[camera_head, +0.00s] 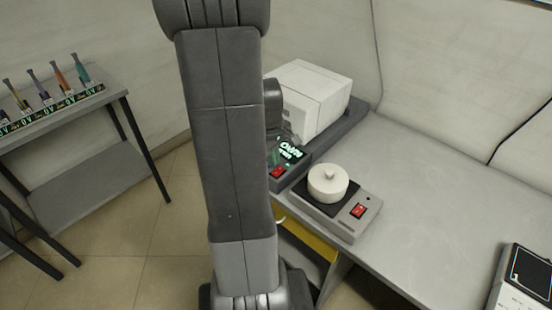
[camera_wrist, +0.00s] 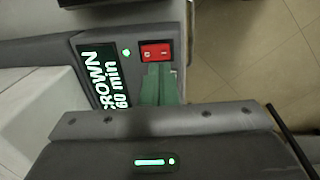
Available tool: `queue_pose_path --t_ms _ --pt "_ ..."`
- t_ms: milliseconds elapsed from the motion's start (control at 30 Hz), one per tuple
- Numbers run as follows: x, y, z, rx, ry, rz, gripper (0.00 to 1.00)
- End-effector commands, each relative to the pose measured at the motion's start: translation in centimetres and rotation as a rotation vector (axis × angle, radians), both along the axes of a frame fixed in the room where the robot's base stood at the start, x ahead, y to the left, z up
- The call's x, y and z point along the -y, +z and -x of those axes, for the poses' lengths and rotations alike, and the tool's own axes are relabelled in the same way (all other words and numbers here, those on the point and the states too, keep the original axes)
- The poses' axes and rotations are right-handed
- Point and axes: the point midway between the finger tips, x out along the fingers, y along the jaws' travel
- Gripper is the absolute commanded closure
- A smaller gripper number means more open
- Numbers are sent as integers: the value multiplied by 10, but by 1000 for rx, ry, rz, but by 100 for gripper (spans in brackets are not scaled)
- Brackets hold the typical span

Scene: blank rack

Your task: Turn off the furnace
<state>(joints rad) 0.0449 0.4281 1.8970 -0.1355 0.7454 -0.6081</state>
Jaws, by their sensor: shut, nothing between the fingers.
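The furnace (camera_head: 312,98) is a white box on a dark grey base at the back of the bench. Its front panel has a lit green display (camera_head: 291,151) reading "CROWN 60 min" and a red rocker switch (camera_head: 277,172). In the wrist view the display (camera_wrist: 105,78), a small green light and the red switch (camera_wrist: 156,51) are close up. My gripper (camera_wrist: 160,70) is shut and empty, its green fingertips right at the switch's lower edge. I cannot tell whether they touch it. In the head view my arm hides part of the furnace and most of the gripper.
A grey hotplate device (camera_head: 340,219) with a white round lidded pot (camera_head: 328,183) and its own red switch (camera_head: 358,211) stands in front of the furnace. An instrument (camera_head: 526,280) sits at right. The bench middle is clear.

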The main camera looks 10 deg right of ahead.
Motion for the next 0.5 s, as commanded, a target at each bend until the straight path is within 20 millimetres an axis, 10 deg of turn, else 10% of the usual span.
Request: queue_pose_path --t_ms 500 --pt "-9 94 6 2 -1 0 100"
